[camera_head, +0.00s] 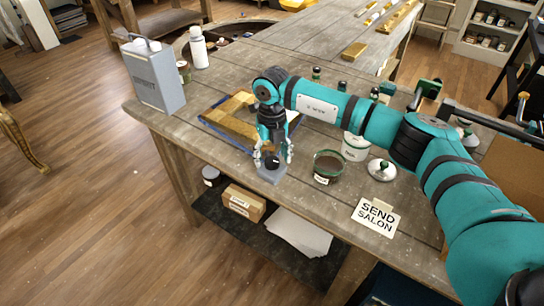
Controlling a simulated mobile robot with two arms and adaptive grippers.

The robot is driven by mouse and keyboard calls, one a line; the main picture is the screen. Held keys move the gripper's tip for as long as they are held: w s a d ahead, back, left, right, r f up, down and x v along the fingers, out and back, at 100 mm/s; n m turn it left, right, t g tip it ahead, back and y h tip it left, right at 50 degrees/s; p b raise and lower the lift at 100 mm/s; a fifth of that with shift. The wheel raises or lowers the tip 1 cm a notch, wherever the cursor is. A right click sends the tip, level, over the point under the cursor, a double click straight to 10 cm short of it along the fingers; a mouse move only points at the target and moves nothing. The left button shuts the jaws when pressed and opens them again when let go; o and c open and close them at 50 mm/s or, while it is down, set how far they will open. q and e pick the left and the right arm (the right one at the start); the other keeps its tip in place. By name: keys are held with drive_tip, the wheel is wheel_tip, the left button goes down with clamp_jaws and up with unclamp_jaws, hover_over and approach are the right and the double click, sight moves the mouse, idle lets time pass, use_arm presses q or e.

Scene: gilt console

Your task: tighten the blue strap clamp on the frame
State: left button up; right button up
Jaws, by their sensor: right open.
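A gilt frame (226,122) lies flat on the workbench, partly hidden behind my right arm. The blue strap (222,134) runs along its outer edge. A grey block with a dark round knob (271,172) is at the near corner of the frame, close to the bench's front edge. My right gripper (272,161) points down over this block. Its fingers are apart, one on each side of the dark knob. I cannot tell whether they touch it. My left gripper is not in view.
The wooden bench (330,218) holds a grey metal can (152,80), a white bottle (198,48), a jar of dark stuff (328,167), a white tub (355,147) and a "SEND SALON" card (376,216). A box (243,203) and papers (298,233) lie on the shelf below.

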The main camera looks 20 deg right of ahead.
sight(272, 160)
wheel_tip(272, 160, up, 11)
drive_tip(key=shift+r, duration=0.15)
idle(0.4)
